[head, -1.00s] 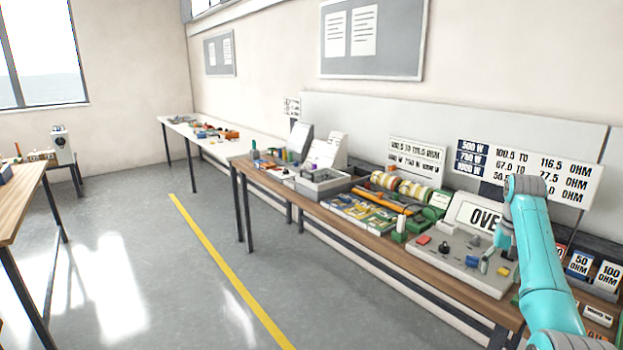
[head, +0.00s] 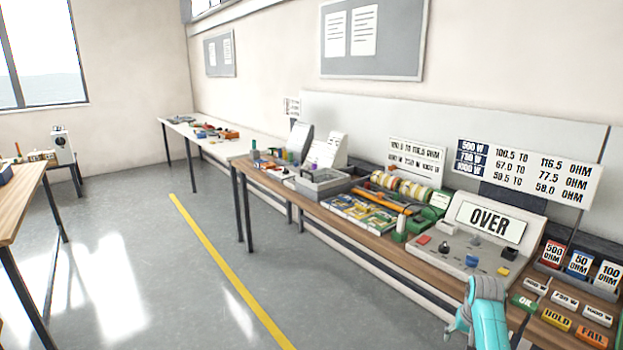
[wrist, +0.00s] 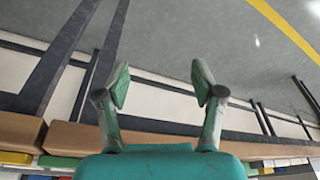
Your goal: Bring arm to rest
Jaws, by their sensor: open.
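My gripper (wrist: 160,82) shows in the wrist view with its two green-tipped fingers spread apart and nothing between them. Below the fingertips are the grey floor and the front edge of the wooden workbench (wrist: 68,137). In the head view, my teal arm (head: 487,308) is low at the bottom right, in front of the bench edge. Whether the fingers themselves show there is hard to tell.
A tester panel with an OVER display (head: 489,223) stands on the bench. OK, HOLD and FAIL labels (head: 557,319) lie right of my arm. Resistor-label cards (head: 580,264) stand behind them. A grey tray (head: 323,186) sits further left. The floor (head: 150,270) left of the bench is clear.

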